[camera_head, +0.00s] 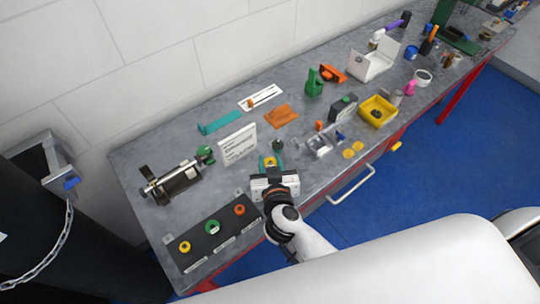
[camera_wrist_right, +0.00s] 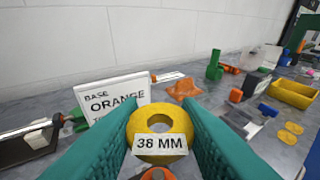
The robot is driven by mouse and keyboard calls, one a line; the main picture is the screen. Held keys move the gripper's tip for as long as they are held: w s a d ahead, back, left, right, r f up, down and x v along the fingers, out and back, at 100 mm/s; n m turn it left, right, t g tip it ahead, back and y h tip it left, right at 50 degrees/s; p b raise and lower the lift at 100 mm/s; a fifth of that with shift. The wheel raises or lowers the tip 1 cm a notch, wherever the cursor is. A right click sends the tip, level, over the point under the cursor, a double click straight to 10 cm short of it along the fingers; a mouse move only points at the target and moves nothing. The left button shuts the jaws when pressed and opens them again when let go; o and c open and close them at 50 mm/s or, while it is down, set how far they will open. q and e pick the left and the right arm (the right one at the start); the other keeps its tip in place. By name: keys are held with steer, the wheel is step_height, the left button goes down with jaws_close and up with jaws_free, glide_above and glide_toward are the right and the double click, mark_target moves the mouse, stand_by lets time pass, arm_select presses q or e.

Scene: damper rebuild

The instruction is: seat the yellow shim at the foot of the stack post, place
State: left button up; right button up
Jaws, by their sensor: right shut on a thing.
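The yellow shim (camera_wrist_right: 143,122) is a flat ring with a round hole and a white "38 MM" label. It also shows as a small yellow patch between my jaws in the head view (camera_head: 269,161). My right gripper (camera_head: 271,163) is shut on it, with teal fingers on both sides in the right wrist view (camera_wrist_right: 160,130). An orange rounded thing (camera_wrist_right: 158,174) shows below the label; I cannot tell what it is. A small dark upright piece (camera_head: 278,145) stands just beyond the gripper; I cannot tell whether it is the stack post. My left gripper is out of view.
A white sign (camera_head: 238,146) reading "BASE ORANGE" stands left of the gripper. A dark board (camera_head: 198,238) with yellow, green and orange rings lies at front left. A damper (camera_head: 172,184) lies behind it. A yellow bin (camera_head: 378,111) and a clear tray (camera_head: 321,146) are to the right.

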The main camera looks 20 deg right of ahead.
steer(key=shift+w+f, duration=0.1)
steer(key=shift+w, duration=0.15)
steer(key=shift+r+p, duration=0.2)
steer(key=shift+p, duration=0.75)
step_height(320, 180, down, 3)
steer(key=shift+f+b, duration=0.1)
steer(key=shift+b, duration=0.25)
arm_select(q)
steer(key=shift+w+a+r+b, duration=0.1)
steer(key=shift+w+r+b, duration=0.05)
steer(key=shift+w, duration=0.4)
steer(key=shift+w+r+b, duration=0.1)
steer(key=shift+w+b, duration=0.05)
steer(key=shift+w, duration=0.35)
arm_select(e)
steer(key=shift+f, duration=1.05)
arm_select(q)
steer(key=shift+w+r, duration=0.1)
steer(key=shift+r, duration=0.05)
